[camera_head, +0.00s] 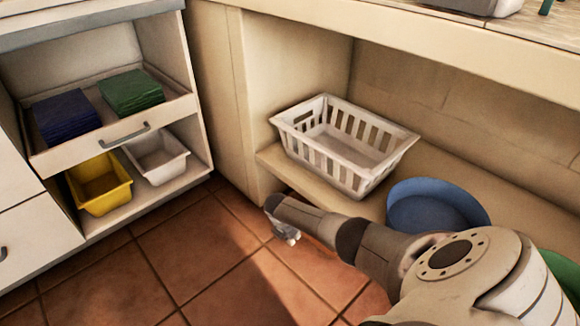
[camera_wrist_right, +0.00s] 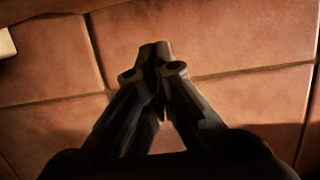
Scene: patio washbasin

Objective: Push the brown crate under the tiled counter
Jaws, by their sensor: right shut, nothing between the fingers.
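No clearly brown crate shows in either view. A cream slatted basket (camera_head: 345,150) sits on the low ledge (camera_head: 315,192) beneath the counter (camera_head: 440,45), whose top edge shows at the upper right. My right gripper (camera_head: 285,236) is low over the floor in front of the ledge, below and left of the basket and apart from it. Its fingers also show in the right wrist view (camera_wrist_right: 154,62), closed together and empty above the floor tiles. My right forearm covers part of the ledge and floor. My left gripper is not in view.
A blue basin (camera_head: 437,205) is on the ledge right of the basket, with a green one (camera_head: 563,275) partly hidden by my arm. At left, a cabinet holds a yellow bin (camera_head: 100,188), a white bin (camera_head: 158,158) and an open drawer (camera_head: 105,135). The tiled floor (camera_head: 150,270) is clear.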

